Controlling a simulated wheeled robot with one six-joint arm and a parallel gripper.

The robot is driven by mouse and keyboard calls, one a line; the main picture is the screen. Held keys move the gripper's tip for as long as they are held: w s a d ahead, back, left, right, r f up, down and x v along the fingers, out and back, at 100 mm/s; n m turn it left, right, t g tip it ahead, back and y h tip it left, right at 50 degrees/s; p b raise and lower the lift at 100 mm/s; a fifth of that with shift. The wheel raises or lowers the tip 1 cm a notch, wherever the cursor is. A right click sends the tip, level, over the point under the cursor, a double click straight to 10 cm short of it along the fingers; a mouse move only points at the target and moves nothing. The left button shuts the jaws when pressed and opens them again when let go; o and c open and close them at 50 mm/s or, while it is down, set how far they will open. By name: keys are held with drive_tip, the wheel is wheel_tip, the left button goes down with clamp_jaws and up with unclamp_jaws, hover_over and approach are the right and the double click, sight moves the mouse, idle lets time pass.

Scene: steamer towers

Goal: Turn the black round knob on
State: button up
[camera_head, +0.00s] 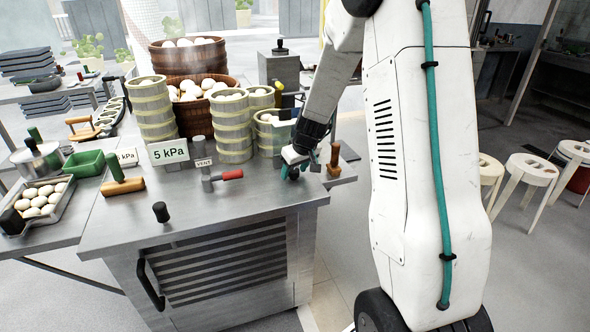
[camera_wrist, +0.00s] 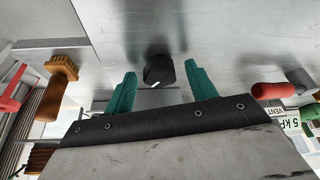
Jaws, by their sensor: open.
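My gripper (camera_head: 290,171) is low over the right end of the steel counter, with its arm reaching down from the right. In the wrist view my gripper (camera_wrist: 161,78) has its two teal fingers spread apart. A black round knob (camera_wrist: 159,68) with a small white mark shows between the fingertips, with a gap on each side. In the head view this knob is mostly hidden by my gripper. Another black knob-topped piece (camera_head: 160,211) stands on the counter's front left part, away from my gripper.
A red-handled valve (camera_head: 231,175) beside a VENT sign (camera_head: 203,162) lies left of my gripper. A wooden-handled brush (camera_head: 334,158) stands close on its right. Steamer towers (camera_head: 233,138) stand behind. The counter's front middle (camera_head: 240,200) is clear.

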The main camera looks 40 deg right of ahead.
drive_tip(key=c, duration=1)
drive_tip(key=shift+m, duration=0.3)
drive_tip(key=m+h, duration=0.2)
drive_tip(key=m, duration=0.2)
drive_tip(key=shift+a, duration=0.2)
drive_tip(key=shift+w+a+m+g+h, duration=0.1)
drive_tip(key=shift+m+g+h, duration=0.3)
drive_tip(key=shift+m, duration=1)
drive_tip(key=shift+w+m+g+h, duration=0.1)
drive_tip(key=shift+m+g+h, duration=0.3)
drive_tip(key=shift+m, duration=1)
drive_tip(key=o, duration=1)
drive_tip(key=v, duration=0.8)
